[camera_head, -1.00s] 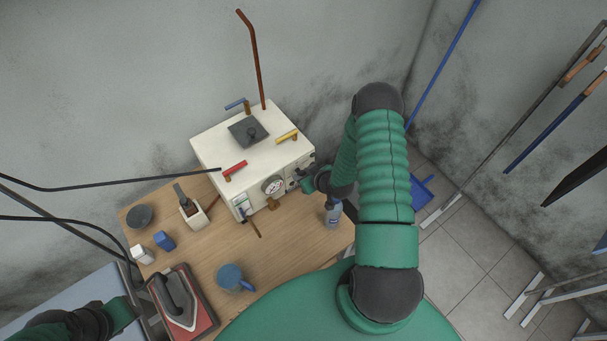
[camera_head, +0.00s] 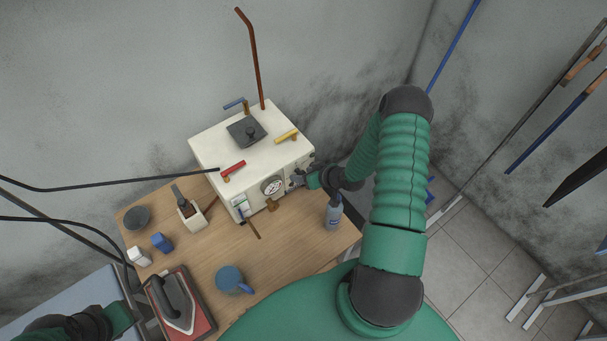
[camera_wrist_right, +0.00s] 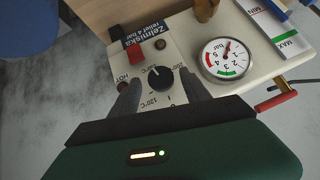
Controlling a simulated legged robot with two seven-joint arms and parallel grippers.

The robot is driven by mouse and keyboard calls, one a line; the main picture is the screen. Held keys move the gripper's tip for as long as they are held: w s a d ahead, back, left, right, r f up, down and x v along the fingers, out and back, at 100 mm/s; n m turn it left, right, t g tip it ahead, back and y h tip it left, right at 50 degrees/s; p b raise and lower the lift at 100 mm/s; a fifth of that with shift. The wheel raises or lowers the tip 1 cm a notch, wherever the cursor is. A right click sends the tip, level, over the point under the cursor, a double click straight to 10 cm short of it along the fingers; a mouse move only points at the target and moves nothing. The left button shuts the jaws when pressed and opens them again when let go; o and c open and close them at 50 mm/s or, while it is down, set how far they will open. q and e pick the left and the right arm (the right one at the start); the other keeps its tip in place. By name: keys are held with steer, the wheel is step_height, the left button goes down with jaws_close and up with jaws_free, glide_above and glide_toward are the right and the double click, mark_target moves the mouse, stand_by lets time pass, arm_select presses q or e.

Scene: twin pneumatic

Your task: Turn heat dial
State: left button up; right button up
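The white boiler (camera_head: 225,150) stands on the wooden table, and its front panel carries the black heat dial (camera_wrist_right: 160,78). The dial has a pale pointer line and temperature marks around it, with "HOT" printed to its left. My right gripper (camera_wrist_right: 161,84) is open, with one dark finger on each side of the dial and gaps between fingers and dial. In the head view my right gripper (camera_head: 300,181) is at the right of the boiler's front and hides the dial. My left gripper (camera_head: 122,316) is at the lower left; its fingers are not clear.
A pressure gauge (camera_wrist_right: 228,58) and a red switch (camera_wrist_right: 137,50) sit beside the dial. On the table (camera_head: 265,258) are an iron (camera_head: 177,303), a blue mug (camera_head: 229,279) and a blue-white bottle (camera_head: 333,214) near my right forearm. Free table lies before the boiler.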

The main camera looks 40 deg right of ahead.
steer(key=shift+s, duration=0.1)
steer(key=b+v, duration=0.2)
steer(key=v, duration=1.4)
steer(key=shift+s+r, duration=0.2)
steer(key=shift+s, duration=0.05)
steer(key=shift+d, duration=0.1)
